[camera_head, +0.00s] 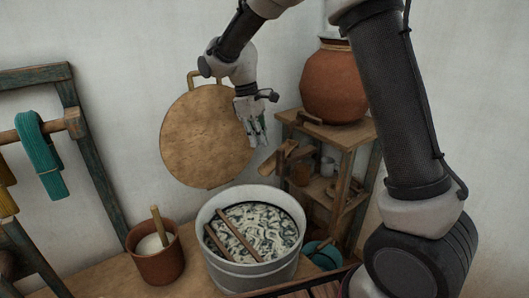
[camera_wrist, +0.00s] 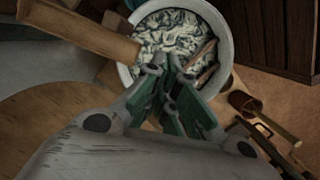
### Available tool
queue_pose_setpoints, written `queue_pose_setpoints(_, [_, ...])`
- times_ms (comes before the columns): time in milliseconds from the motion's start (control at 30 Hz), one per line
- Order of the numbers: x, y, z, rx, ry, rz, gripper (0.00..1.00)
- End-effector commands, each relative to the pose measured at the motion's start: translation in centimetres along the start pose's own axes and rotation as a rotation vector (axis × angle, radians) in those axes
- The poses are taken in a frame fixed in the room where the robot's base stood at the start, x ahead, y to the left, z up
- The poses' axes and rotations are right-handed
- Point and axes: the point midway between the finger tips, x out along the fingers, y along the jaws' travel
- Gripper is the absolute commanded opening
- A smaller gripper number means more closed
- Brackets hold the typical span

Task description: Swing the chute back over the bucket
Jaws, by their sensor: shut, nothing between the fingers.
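A wooden piece that looks like the chute (camera_head: 283,158) juts from the shelf side in the head view, above and behind the bucket's right side. In the wrist view the chute (camera_wrist: 82,30) runs in from the upper left, its end at the bucket's left rim in the picture. The pale bucket (camera_head: 252,277) stands below, full of whitish, dark-streaked stuff with two sticks across it. The bucket (camera_wrist: 128,78) also shows in the wrist view. My gripper (camera_head: 259,143) is shut and empty, pointing down above the bucket, just left of the chute and apart from it.
A round brown disc (camera_head: 200,140) hangs close behind my gripper. A shelf (camera_head: 348,160) with a large clay pot (camera_head: 332,85) stands at the right. A brown pot (camera_head: 158,265) with a stick is left of the bucket. Teal yarn (camera_head: 38,150) hangs at far left.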

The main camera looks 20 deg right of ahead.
Motion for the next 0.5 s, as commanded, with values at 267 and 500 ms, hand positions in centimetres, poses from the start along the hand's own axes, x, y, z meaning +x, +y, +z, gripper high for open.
queue_pose_setpoints(267, [-3.2, 3.6, -5.2, -0.353, -0.01, 0.074, 0.0])
queue_pose_setpoints(500, [-3.2, 3.5, -4.8, -0.436, -0.026, 0.067, 0.0])
